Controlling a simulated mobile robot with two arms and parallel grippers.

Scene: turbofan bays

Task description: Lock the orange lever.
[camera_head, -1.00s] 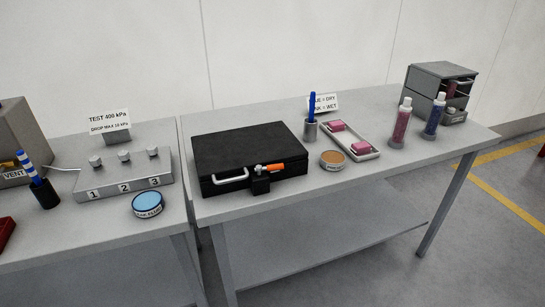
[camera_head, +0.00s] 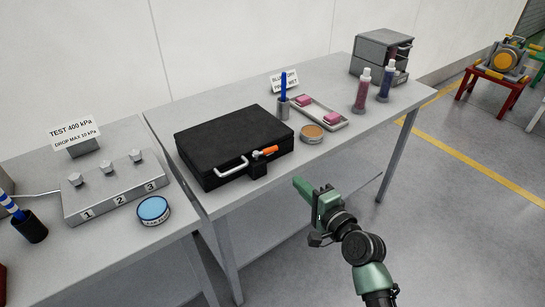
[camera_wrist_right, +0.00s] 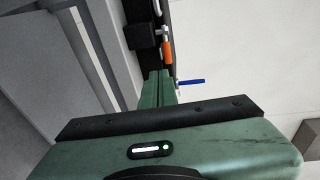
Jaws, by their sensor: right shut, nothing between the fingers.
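The orange lever (camera_head: 265,152) is on the front of a closed black case (camera_head: 222,143), at the right of the case's silver handle (camera_head: 232,166). It lies roughly sideways above a small black block (camera_head: 258,170). In the right wrist view the orange lever (camera_wrist_right: 167,52) shows just beyond the fingertips. My right gripper (camera_head: 299,184) is green, shut and empty, in front of the table edge to the right of the lever and apart from it. It also shows in the right wrist view (camera_wrist_right: 159,74). My left gripper is not in view.
On the same table (camera_head: 338,139) are a tan round tin (camera_head: 312,134), a tray with pink blocks (camera_head: 335,122), a cup with a blue stick (camera_head: 283,108) and two bottles. A left table holds a numbered box (camera_head: 115,190) and blue tin (camera_head: 153,209).

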